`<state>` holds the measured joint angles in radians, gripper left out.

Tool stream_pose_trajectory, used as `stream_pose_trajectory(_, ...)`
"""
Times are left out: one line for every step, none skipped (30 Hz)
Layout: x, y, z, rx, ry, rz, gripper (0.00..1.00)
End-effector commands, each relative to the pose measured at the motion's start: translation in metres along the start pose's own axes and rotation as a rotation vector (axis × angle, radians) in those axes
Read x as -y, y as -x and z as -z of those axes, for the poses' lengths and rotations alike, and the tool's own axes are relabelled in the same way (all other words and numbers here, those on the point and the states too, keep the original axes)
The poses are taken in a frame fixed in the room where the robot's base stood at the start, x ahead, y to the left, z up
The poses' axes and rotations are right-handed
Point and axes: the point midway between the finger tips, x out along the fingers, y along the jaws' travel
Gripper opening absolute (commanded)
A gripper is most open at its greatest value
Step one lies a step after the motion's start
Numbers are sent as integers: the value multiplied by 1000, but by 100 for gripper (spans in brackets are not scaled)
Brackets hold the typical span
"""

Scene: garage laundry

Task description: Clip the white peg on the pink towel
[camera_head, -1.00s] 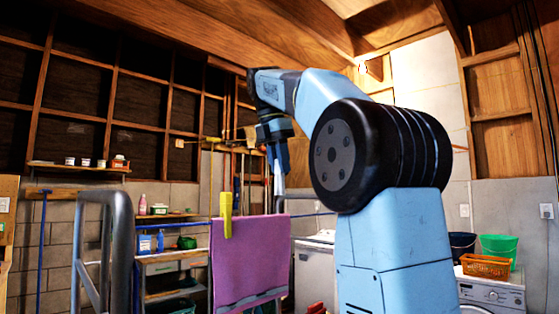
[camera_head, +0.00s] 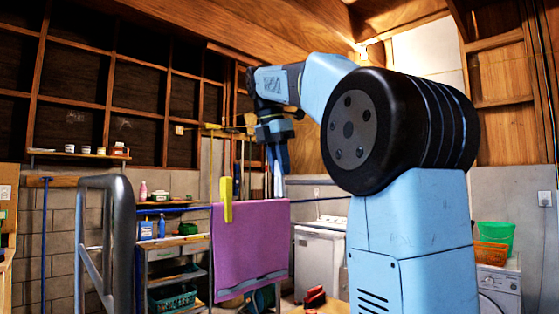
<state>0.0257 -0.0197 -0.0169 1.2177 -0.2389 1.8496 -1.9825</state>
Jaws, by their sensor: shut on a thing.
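The pink towel (camera_head: 250,245), purplish in this light, hangs over a blue line left of centre. A yellow peg (camera_head: 227,200) is clipped on its top edge near the left corner. My gripper (camera_head: 275,186) points down at the towel's upper right part in the picture, its tips near the top edge. It is shut on a thin pale thing, which looks like the white peg (camera_head: 278,187); the fingers hide most of it. I cannot tell whether the peg touches the towel or is in front of or behind it.
A grey metal frame (camera_head: 118,230) stands close at left. Behind are a shelf unit (camera_head: 165,255) with baskets and a white appliance (camera_head: 318,262). A green bucket (camera_head: 495,235) and an orange basket (camera_head: 491,256) sit on a washing machine (camera_head: 497,284) at right.

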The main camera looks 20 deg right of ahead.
Motion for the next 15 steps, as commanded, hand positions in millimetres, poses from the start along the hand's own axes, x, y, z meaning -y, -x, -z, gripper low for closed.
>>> stream_pose_trajectory(0, -2, 1, 0, 0, 0, 0)
stream_pose_trajectory(0, -3, 1, 0, 0, 0, 0)
stream_pose_trajectory(0, -5, 1, 0, 0, 1, 0)
stream_pose_trajectory(0, -6, 2, -1, 0, 1, 0)
stream_pose_trajectory(0, -7, 2, -1, 0, 2, 0)
stream_pose_trajectory(0, -9, 2, -1, 0, 2, 0)
stream_pose_trajectory(0, -10, 3, -1, 0, 1, 0)
stream_pose_trajectory(0, -11, 3, 0, 0, 1, 0)
stream_pose_trajectory(0, -13, 3, 0, 0, 0, 0)
stream_pose_trajectory(0, -14, 4, 0, 0, 0, 0)
stream_pose_trajectory(0, -15, 4, 0, 0, 1, 0)
stream_pose_trajectory(0, -17, 4, 0, 0, 1, 0)
stream_pose_trajectory(0, -18, 4, -1, 0, 1, 0)
stream_pose_trajectory(0, -19, 5, -1, 0, 1, 0)
stream_pose_trajectory(0, -20, 5, 0, 0, 1, 0)
